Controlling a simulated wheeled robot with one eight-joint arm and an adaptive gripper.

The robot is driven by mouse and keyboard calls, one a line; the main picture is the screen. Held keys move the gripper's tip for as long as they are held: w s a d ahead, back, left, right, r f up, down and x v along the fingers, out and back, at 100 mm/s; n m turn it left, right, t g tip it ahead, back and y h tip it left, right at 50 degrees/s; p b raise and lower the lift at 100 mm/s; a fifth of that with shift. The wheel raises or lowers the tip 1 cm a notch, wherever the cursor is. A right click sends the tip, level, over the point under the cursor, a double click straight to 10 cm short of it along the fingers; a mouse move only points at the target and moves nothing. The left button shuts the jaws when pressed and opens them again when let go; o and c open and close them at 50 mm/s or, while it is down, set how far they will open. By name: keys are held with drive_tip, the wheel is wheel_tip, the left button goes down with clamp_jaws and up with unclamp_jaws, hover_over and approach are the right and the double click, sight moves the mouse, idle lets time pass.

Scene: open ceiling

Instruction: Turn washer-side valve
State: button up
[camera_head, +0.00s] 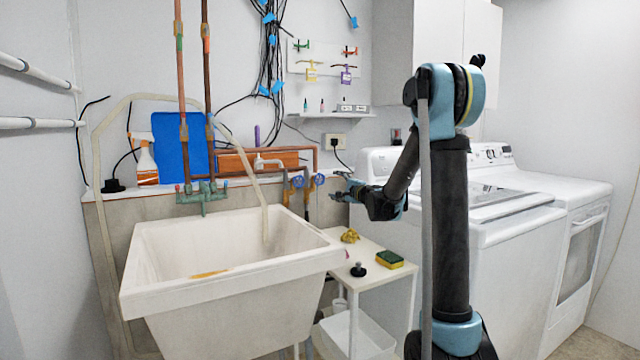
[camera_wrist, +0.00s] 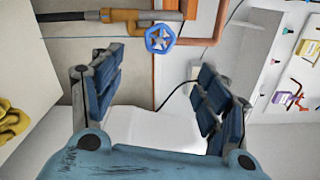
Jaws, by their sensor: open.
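Two blue valve handwheels sit on the pipes behind the sink in the head view: a left one (camera_head: 297,181) and a right, washer-side one (camera_head: 319,179). One blue handwheel (camera_wrist: 160,39) on a brass valve body shows in the wrist view, beyond the fingertips and roughly centred between them. I cannot tell for sure which of the two it is. My gripper (camera_head: 344,190) is just right of the washer-side handwheel in the head view. In the wrist view my gripper (camera_wrist: 161,64) has its fingers wide apart, with nothing between them.
A white sink (camera_head: 225,260) stands at left. A small white table (camera_head: 375,262) holds a yellow cloth (camera_head: 350,236), a sponge (camera_head: 390,260) and a black knob-like item (camera_head: 358,270). A white washer (camera_head: 510,240) stands at right. A wall outlet (camera_head: 336,142) with a cable is above the valves.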

sight(320, 179)
drive_tip(key=w+a+m, duration=0.3)
drive_tip(key=w+m, duration=0.1)
drive_tip(key=m, duration=0.1)
drive_tip(key=w+a+m, duration=0.3)
drive_tip(key=w+m, duration=0.1)
drive_tip(key=m, duration=0.1)
drive_tip(key=w+a+m, duration=0.3)
drive_tip(key=w+m, duration=0.2)
idle(0.8)
drive_tip(key=c, duration=1.1)
